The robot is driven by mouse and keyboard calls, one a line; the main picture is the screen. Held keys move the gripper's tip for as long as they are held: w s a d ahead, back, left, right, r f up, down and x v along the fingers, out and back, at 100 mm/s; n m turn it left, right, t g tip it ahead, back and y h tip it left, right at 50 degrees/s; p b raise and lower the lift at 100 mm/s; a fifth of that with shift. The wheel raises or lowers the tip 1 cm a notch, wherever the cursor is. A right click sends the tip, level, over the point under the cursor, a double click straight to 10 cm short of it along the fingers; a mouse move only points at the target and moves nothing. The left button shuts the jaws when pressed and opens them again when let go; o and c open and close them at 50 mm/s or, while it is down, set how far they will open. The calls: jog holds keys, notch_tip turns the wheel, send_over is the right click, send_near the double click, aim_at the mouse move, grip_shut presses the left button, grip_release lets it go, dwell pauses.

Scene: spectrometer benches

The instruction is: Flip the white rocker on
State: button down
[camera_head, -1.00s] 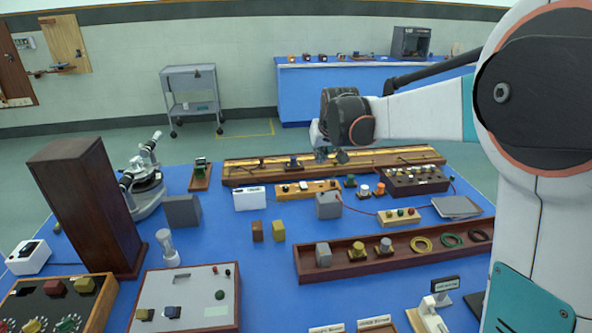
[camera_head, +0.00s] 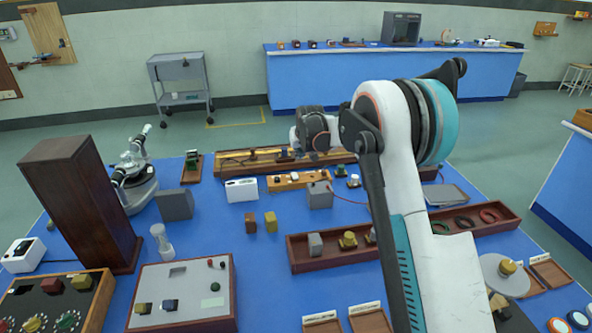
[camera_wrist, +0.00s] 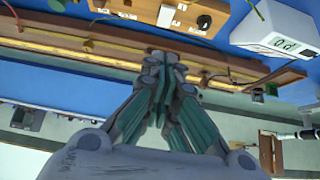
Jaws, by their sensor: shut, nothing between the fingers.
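My gripper (camera_head: 300,150) is above the back of the blue bench, near the long wooden rail, with its fingertips hard to make out in the head view. In the wrist view the fingers (camera_wrist: 167,62) are together and empty, over the rail. A wooden board (camera_head: 283,183) with small white and dark parts lies just in front of the rail. The wrist view shows a white square part (camera_wrist: 166,16) beside a black knob on this board; I cannot tell whether it is the white rocker. No rocker can be identified for certain, and my arm hides part of the bench.
A white display box (camera_head: 242,190) and a grey block (camera_head: 320,195) stand close to the board. A wooden tray (camera_head: 300,259) with blocks and rings lies nearer. A tall brown cabinet (camera_head: 82,205) and a microscope (camera_head: 135,178) stand left. Bare blue surface lies around the small blocks.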

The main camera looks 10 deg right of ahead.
jog(key=b, duration=0.3)
send_over(295, 175)
jog(key=s, duration=0.1)
jog(key=f, duration=0.8)
jog(key=shift+s+f, duration=0.2)
jog(key=shift+s+f+b, duration=0.25)
jog(key=shift+f+b, duration=0.4)
jog(key=shift+f, duration=0.55)
jog(key=shift+s+f, duration=0.1)
jog(key=shift+f, duration=0.5)
jog(key=shift+s+f, duration=0.35)
jog(key=shift+f, duration=0.1)
jog(key=shift+w, duration=0.15)
